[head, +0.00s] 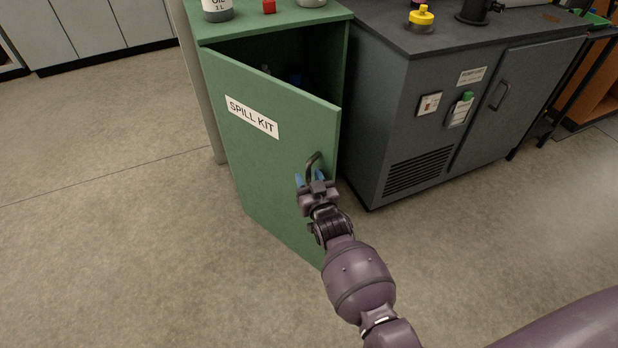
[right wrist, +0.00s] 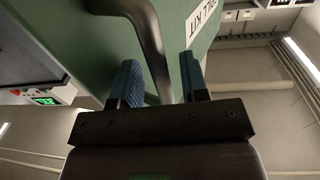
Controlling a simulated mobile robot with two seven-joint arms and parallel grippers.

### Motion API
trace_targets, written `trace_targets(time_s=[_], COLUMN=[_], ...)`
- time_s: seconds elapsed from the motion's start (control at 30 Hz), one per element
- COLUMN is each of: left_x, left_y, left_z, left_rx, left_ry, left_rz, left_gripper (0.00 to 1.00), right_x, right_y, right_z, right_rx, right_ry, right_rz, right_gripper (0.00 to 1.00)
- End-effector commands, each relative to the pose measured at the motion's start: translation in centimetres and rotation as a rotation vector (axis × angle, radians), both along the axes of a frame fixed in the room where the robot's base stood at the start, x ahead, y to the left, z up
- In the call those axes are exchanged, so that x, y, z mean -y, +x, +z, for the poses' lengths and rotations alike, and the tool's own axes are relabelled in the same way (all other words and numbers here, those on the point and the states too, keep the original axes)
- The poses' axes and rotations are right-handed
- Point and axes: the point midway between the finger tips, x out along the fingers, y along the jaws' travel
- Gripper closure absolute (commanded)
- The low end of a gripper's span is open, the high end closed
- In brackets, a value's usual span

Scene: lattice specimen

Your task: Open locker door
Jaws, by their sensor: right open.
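The green locker (head: 344,75) stands at the upper middle of the head view. Its door (head: 250,160), labelled SPILL KIT, is partly open, with a dark gap above its top edge. A dark curved handle (head: 313,164) sits near the door's free edge. My right gripper (head: 311,179) is at the handle, with its blue fingers apart. In the right wrist view the handle (right wrist: 152,45) passes between the two open fingers, which do not visibly press on it. My left gripper is not in view.
A dark grey cabinet (head: 385,130) with its own handle stands right of the locker. A bottle (head: 217,10) and a red block (head: 269,6) are on the locker's top. Inside are dim items, partly hidden. The floor (head: 120,230) left of the door is clear.

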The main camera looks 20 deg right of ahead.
Motion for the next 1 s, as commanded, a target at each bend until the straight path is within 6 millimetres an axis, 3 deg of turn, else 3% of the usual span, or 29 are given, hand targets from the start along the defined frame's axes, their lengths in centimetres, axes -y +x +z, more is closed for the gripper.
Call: trace_targets(time_s=[0.6,1.0], left_x=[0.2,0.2], left_y=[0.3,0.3], left_z=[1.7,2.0], left_rx=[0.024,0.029], left_ry=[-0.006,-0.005], left_rz=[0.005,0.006], left_gripper=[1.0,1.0], right_x=[0.0,-0.1], right_y=[-8.7,-10.4], right_z=[0.2,0.0], right_rx=[0.001,-0.001], right_ry=[-0.002,-0.002], right_rz=[-0.001,-0.001], right_gripper=[0.59,0.59])
